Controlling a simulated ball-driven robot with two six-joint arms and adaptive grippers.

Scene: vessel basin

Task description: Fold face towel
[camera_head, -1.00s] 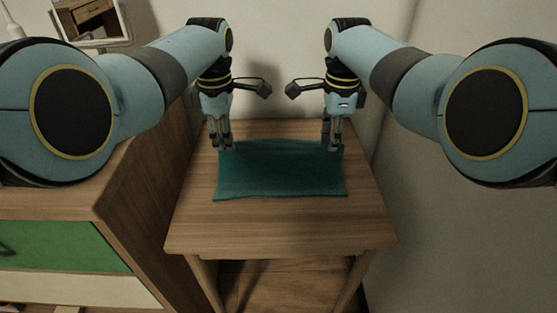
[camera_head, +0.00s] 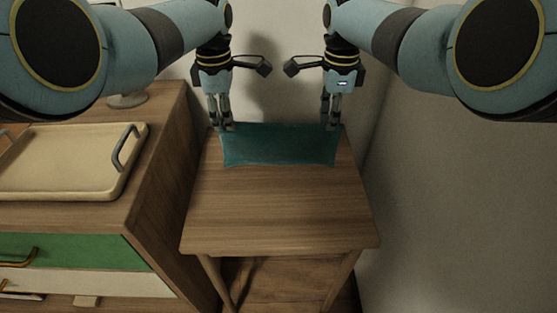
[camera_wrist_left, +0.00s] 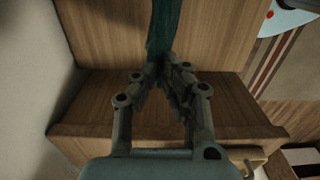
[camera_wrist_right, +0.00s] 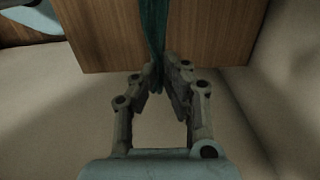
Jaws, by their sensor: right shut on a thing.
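The teal face towel (camera_head: 280,146) spans the back part of the small wooden table in the head view, a wide rectangle between my grippers. My left gripper (camera_head: 226,127) is shut on its far left corner. My right gripper (camera_head: 331,126) is shut on its far right corner. In the left wrist view the towel (camera_wrist_left: 164,28) is a narrow, edge-on strip running up from the fingertips. In the right wrist view the towel (camera_wrist_right: 153,28) looks much the same. I cannot tell how much of it touches the tabletop.
The table (camera_head: 280,215) is bare in front of the towel. A wall stands close behind and to the right. On the left, a wooden cabinet (camera_head: 160,195) with a green drawer (camera_head: 85,251) bears a beige tray (camera_head: 75,165) with dark handles.

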